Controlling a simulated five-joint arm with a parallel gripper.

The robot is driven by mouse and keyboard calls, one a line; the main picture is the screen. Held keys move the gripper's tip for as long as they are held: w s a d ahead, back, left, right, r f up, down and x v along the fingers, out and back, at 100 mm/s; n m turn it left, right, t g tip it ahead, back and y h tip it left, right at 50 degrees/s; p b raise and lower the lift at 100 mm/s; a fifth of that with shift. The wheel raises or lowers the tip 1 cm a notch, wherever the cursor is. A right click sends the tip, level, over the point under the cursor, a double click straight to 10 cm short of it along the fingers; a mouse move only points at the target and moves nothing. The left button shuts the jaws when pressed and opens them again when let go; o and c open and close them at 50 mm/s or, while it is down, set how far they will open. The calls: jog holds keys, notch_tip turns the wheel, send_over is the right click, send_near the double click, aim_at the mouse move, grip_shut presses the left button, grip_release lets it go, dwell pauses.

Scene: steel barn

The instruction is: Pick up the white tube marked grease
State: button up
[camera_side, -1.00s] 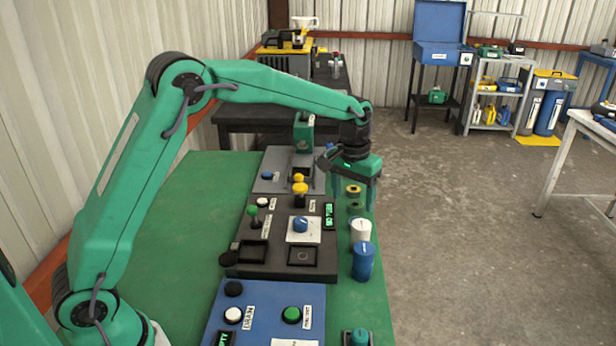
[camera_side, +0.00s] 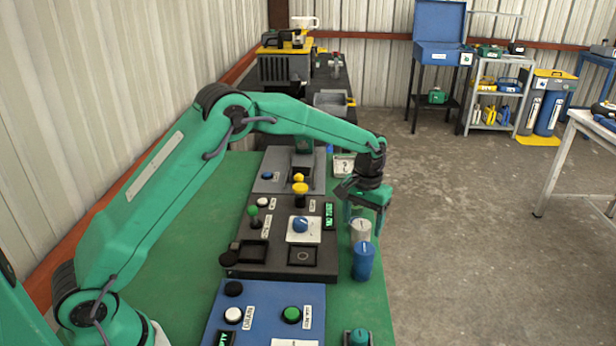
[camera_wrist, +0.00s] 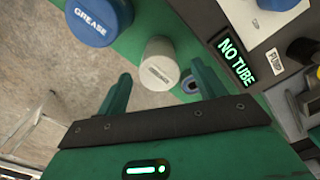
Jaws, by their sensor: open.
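A white tube (camera_side: 360,231) stands upright near the green table's right edge. It also shows in the wrist view (camera_wrist: 158,64), with a small label on its cap that I cannot read. A blue tube (camera_side: 364,262) stands just nearer the side camera; in the wrist view its cap (camera_wrist: 92,18) reads GREASE. My gripper (camera_side: 365,217) is open and points down, just beyond and above the white tube. In the wrist view the white tube appears between and ahead of my open fingers (camera_wrist: 161,75). Nothing is held.
A dark panel (camera_side: 240,224) with knobs and a NO TUBE display (camera_wrist: 236,62) lies left of the tubes. A blue panel (camera_side: 258,308) is nearer, with a teal-capped thing (camera_side: 358,337) beside it. A small ringed thing (camera_wrist: 190,85) stands beside the white tube. Open floor lies right.

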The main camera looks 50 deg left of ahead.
aim_at(361, 237)
jog(key=shift+s+f, duration=0.15)
jog(key=shift+f, duration=2.5)
jog(key=c, duration=1.2)
